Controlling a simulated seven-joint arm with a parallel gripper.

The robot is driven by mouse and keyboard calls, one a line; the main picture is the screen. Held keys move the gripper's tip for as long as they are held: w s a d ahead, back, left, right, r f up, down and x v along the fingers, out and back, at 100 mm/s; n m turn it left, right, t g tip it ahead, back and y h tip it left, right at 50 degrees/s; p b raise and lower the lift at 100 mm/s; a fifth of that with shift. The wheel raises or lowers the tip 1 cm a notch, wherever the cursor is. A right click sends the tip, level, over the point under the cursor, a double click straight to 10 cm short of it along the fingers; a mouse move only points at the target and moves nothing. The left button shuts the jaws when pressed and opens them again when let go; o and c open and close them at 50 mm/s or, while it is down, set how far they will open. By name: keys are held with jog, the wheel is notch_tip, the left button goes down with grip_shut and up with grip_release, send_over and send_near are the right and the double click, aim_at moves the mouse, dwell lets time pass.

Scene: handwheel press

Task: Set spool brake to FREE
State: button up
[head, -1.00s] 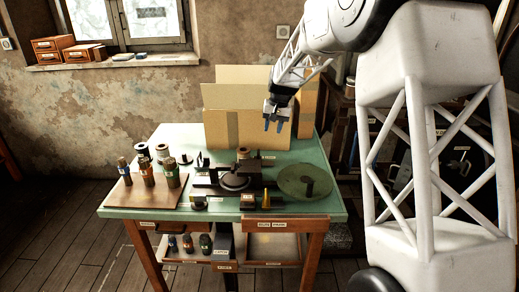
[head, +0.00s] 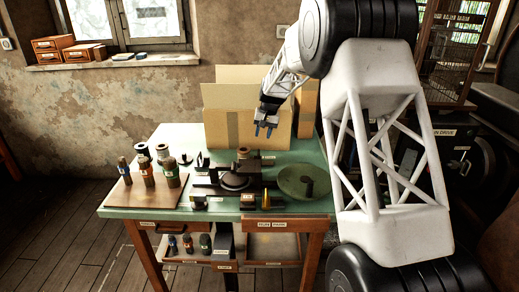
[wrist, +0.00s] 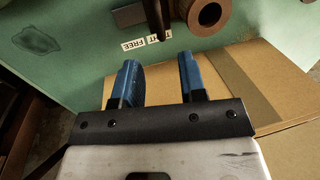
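My gripper (head: 265,129) is open and empty, above the back of the green table in the head view. Its two blue fingers also show in the wrist view (wrist: 159,62), spread apart. Beyond the fingertips, a slim dark lever (wrist: 157,18) stands by two small white labels. One label (wrist: 133,44) reads FREE; the other, partly covered by the lever, ends in HT. The lever crosses the label strip nearer the HT label, as seen from here. A brown spool-like ring (wrist: 207,14) is right of the lever. The fingers do not appear to touch either.
A cardboard box (head: 218,127) stands at the table's back, close beside my gripper; cardboard (wrist: 280,100) also fills the right of the wrist view. A dark press (head: 236,181), a green disc (head: 303,181) and a board with bottles (head: 143,194) occupy the green tabletop (head: 205,136).

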jog(key=shift+a+f, duration=0.25)
jog(key=shift+f, duration=1)
jog(key=shift+a+f, duration=0.25)
jog(key=shift+f, duration=1.05)
jog(key=shift+a+f, duration=0.25)
jog(key=shift+f, duration=1)
grip_shut()
